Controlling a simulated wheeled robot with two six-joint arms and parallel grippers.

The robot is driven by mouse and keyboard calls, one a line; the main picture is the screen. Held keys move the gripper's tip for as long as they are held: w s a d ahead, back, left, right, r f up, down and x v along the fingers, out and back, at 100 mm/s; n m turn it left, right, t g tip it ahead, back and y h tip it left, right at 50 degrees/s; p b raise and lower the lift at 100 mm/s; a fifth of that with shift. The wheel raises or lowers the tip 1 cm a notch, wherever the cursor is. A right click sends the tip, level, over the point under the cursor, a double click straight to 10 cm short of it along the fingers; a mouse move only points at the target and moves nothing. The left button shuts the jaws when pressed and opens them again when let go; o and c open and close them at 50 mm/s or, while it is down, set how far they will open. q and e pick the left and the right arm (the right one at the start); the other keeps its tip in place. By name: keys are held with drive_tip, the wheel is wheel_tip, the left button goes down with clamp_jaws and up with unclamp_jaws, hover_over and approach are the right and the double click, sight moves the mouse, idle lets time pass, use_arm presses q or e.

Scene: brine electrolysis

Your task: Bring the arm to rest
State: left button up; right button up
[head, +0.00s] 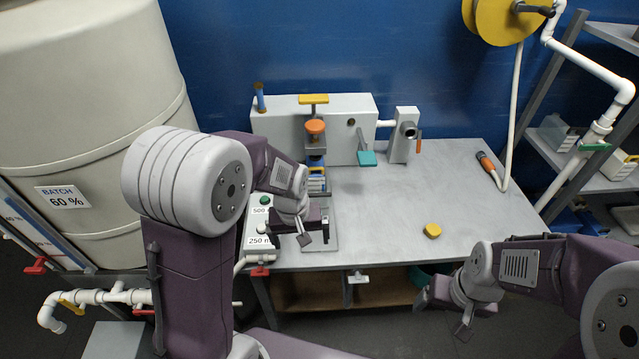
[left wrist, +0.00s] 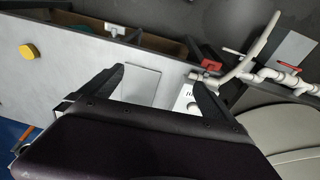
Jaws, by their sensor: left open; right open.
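My left gripper (head: 314,228) is open and empty above the left front part of the grey table (head: 390,210). In the left wrist view its two dark fingers (left wrist: 158,85) stand wide apart, with a pale square plate (left wrist: 139,86) on the table seen between them. My right gripper (head: 443,308) hangs in front of the table's front edge, at the lower right. It is open, and I see nothing between its fingers. Both arms are bent.
A yellow cap-like piece (head: 432,231) lies on the table; it also shows in the left wrist view (left wrist: 29,51). A grey apparatus (head: 360,112) stands at the back. A large tank (head: 80,130) is at left, white pipes (head: 100,297) below. The table's right half is mostly clear.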

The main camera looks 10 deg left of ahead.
use_arm(q)
drive_tip(key=s+a+m, duration=0.1)
drive_tip(key=s+m, duration=0.2)
drive_tip(key=s, duration=0.6)
drive_tip(key=shift+s+a+f+m, duration=0.3)
drive_tip(key=shift+m, duration=0.1)
